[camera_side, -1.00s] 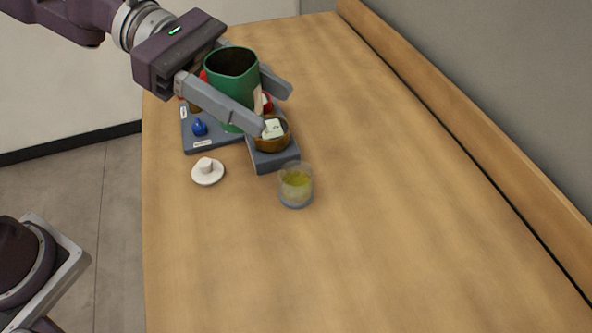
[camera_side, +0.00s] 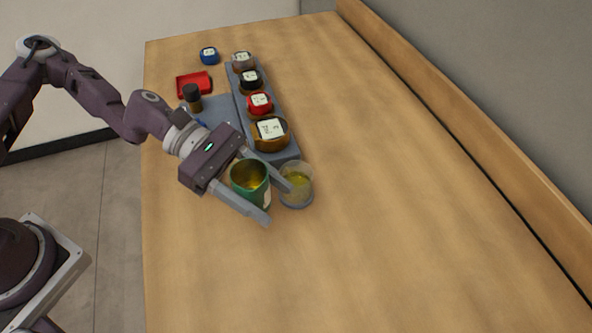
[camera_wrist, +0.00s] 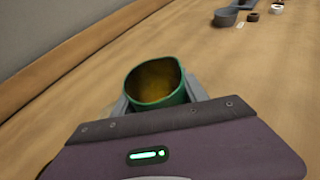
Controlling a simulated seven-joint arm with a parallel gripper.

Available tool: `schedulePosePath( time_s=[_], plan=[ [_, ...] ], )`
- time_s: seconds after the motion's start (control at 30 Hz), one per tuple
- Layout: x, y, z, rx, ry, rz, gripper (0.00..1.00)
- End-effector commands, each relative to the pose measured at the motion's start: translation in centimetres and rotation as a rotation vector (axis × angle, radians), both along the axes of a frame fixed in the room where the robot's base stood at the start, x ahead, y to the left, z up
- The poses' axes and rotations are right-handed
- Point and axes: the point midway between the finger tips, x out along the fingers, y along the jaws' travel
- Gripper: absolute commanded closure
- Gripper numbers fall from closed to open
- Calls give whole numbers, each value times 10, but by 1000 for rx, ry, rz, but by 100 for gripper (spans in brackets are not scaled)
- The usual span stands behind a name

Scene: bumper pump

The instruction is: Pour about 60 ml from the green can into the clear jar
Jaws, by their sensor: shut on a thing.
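The green can (camera_side: 248,183) is between the fingers of my gripper (camera_side: 279,204), which is shut on it. The can looks close to upright, and yellowish liquid shows inside it. In the wrist view, the can (camera_wrist: 155,84) shows its open mouth and dark yellow inside. The clear jar (camera_side: 297,184) stands on the table just right of the can, with yellow-green liquid in its lower part. One finger overlaps the jar's left side in the side view; I cannot tell whether they touch. The jar is not seen in the wrist view.
A grey rack (camera_side: 284,157) behind the jar holds several labelled round pots. A grey mat (camera_side: 222,108), a dark-capped brown bottle (camera_side: 192,97), a red tray (camera_side: 194,84) and a blue pot (camera_side: 209,55) are farther back. The table's front and right are clear.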

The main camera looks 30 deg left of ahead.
Motion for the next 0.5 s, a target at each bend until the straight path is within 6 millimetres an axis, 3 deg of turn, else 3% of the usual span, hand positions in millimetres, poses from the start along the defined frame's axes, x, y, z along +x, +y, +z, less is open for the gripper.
schedulePosePath(
  time_s=[0.1, 0.2, 0.5],
  plan=[
    [1, 0, -31, -2, 2, 3, 97],
    [1, 0, -44, -1, -1, 2, 97],
    [1, 0, -48, -1, -2, 2, 97]
  ],
)
